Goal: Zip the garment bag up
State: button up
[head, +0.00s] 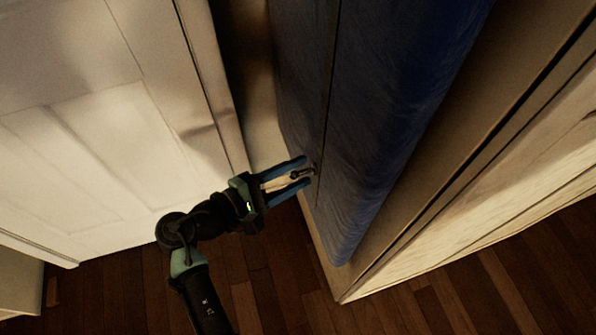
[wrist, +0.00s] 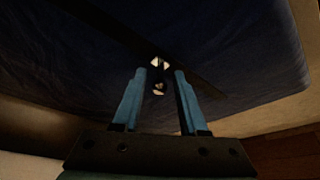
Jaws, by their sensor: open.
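The blue garment bag (head: 385,95) hangs against the wooden cabinet in the head view, with a dark zip line (head: 329,85) running down its front. In the wrist view the dark blue bag (wrist: 235,50) fills the upper part. A small metal zip pull (wrist: 158,64) sits on the zip line just beyond my fingertips; it also shows in the head view (head: 313,169). My gripper (head: 304,172) is open, its blue fingers either side of the pull's line. In the wrist view my gripper (wrist: 160,72) shows a gap between the fingers. Whether the fingers touch the bag, I cannot tell.
A white panelled door (head: 95,140) stands at the left. The wooden cabinet side (head: 480,190) rises close at the right of the bag. The dark wood floor (head: 275,280) below is clear.

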jog(key=shift+w+d, duration=0.25)
jog(key=shift+d, duration=0.1)
grip_shut()
dwell(1.2)
